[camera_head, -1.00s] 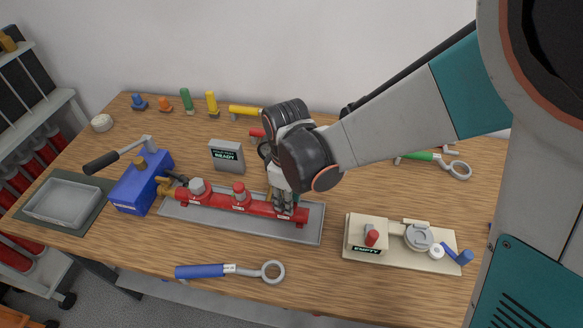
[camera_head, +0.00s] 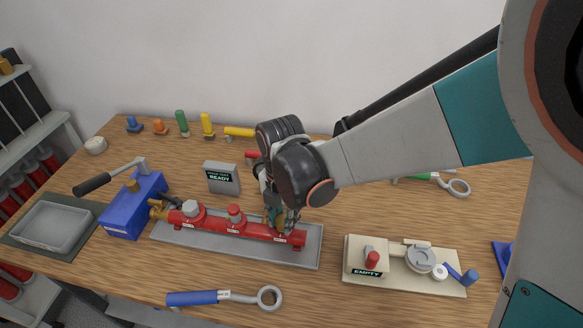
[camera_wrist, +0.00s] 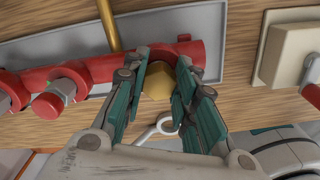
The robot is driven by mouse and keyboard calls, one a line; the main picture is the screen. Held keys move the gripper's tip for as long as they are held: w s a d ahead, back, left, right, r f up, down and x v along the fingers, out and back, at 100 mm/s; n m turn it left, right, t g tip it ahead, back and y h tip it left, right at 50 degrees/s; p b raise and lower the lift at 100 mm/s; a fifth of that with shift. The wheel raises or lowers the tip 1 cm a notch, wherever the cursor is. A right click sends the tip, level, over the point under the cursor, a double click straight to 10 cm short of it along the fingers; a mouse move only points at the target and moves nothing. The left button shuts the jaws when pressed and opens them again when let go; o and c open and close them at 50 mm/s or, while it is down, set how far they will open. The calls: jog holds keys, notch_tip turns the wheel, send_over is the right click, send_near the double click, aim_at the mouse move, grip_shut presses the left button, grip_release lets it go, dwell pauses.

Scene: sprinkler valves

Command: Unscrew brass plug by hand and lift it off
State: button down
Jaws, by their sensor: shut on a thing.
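The brass plug (camera_wrist: 157,82) shows as a yellow block between my finger pads in the wrist view. My gripper (camera_wrist: 160,95) is shut on it from both sides. The red manifold (camera_wrist: 85,72) runs behind the fingers there. In the head view the manifold (camera_head: 205,222) lies in a grey tray (camera_head: 200,243). My gripper (camera_head: 281,226) points down at the manifold's right part, and its fingers largely hide the plug. I cannot tell whether the plug is still seated or clear of its port.
A blue pump box (camera_head: 135,207) with a lever stands left of the manifold. A cream EMPTY fixture (camera_head: 395,272) is at right. A blue-handled ring wrench (camera_head: 195,298) lies in front. Bare wood lies between wrench and fixture.

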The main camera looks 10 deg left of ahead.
aim_at(282, 218)
jog(key=n, duration=0.6)
jog(key=shift+a, duration=0.15)
jog(key=shift+r+p, duration=1.8)
jog(key=shift+r, duration=1.1)
